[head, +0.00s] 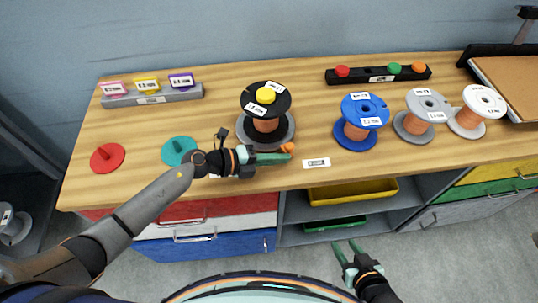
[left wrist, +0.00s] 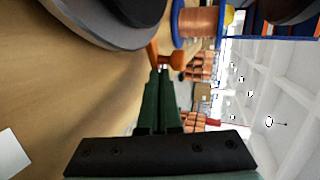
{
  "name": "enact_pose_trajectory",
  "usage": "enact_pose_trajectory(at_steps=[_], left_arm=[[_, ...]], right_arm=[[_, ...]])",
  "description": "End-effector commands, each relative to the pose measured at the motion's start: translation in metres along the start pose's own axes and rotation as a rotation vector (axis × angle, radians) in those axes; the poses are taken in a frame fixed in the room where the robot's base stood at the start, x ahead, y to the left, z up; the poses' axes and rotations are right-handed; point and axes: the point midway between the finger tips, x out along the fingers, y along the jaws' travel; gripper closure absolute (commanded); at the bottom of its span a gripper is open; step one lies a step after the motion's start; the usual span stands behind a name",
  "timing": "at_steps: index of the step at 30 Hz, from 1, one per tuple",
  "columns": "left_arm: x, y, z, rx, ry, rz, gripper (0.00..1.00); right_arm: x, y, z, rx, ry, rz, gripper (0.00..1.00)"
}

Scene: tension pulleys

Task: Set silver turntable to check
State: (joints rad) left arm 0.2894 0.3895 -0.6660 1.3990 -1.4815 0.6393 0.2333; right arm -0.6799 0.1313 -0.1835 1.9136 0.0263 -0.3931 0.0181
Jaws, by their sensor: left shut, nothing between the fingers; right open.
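The silver turntable (head: 289,131) is a grey disc on the wooden bench, with a black-flanged copper spool (head: 267,112) with a yellow top on it. An orange knob (head: 287,148) is at the turntable's front right rim. My left gripper (head: 291,153) is shut and empty, its green fingertips close beside the knob. In the left wrist view the turntable (left wrist: 112,32) is at the top and the orange knob (left wrist: 178,60) lies just beyond the fingertips (left wrist: 160,72); contact is unclear. My right gripper (head: 348,247) is open and empty, in front of the bench.
A white label plate (head: 316,163) lies at the bench's front edge. A blue spool (head: 361,120) and two pale spools (head: 427,115) stand to the right. Red (head: 107,158) and teal (head: 179,150) discs lie left. A black bar with coloured buttons (head: 378,75) is behind.

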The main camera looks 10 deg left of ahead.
Motion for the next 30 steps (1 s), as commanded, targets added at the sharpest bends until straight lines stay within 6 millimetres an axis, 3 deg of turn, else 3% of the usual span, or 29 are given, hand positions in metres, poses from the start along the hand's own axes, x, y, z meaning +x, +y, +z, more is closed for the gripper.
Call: enact_pose_trajectory(at_steps=[15,30], left_arm=[[0.029,-0.011,0.002,0.003,0.005,0.0,1.0],[0.039,-0.014,0.005,0.002,0.005,0.0,1.0]], right_arm=[[-0.006,-0.001,-0.007,0.0,0.001,-0.001,0.55],[-0.007,-0.001,-0.009,0.0,0.001,-0.001,0.55]])
